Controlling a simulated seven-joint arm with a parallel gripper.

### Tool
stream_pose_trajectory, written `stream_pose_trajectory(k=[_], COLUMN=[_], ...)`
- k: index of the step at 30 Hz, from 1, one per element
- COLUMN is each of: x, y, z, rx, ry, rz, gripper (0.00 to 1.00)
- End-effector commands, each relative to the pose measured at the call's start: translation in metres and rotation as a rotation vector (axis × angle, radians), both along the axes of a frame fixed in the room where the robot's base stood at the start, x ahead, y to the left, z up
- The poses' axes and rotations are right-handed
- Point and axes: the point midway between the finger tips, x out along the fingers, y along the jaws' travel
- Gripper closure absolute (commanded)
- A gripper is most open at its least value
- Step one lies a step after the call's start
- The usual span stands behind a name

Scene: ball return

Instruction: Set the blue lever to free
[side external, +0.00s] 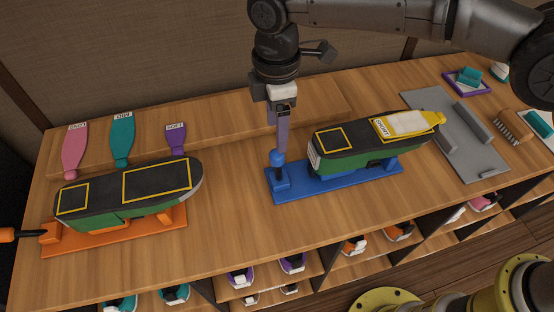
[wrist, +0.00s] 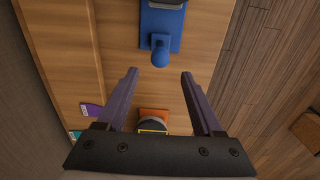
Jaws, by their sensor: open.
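The blue lever (side external: 277,158) has a round knob and stands roughly upright at the left end of a blue base (side external: 330,188). The wrist view shows the lever's knob (wrist: 159,58) too. My gripper (side external: 283,148) points down directly over the knob. In the wrist view my gripper (wrist: 159,72) is open, and the knob shows just beyond the gap between its fingertips. I cannot tell whether a finger touches it.
Another upturned shoe (side external: 130,187) sits on an orange base (side external: 115,233) at left, with an orange lever (side external: 20,234) lying sideways. Pink (side external: 75,150), teal (side external: 122,142) and purple (side external: 176,138) pieces lie behind it. A grey tray (side external: 435,105) is at right.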

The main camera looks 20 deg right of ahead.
Motion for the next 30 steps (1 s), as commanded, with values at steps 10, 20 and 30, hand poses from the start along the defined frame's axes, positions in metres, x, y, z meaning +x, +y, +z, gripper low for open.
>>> stream_pose_trajectory(k=[10, 20, 30], x=[-0.001, 0.000, 0.000], y=[-0.001, -0.001, -0.001], z=[-0.070, -0.109, -0.112], rx=[-0.002, 0.000, 0.001], ry=[0.005, 0.002, 0.001], rz=[0.000, 0.000, 0.000], gripper=[0.32, 0.32, 0.32])
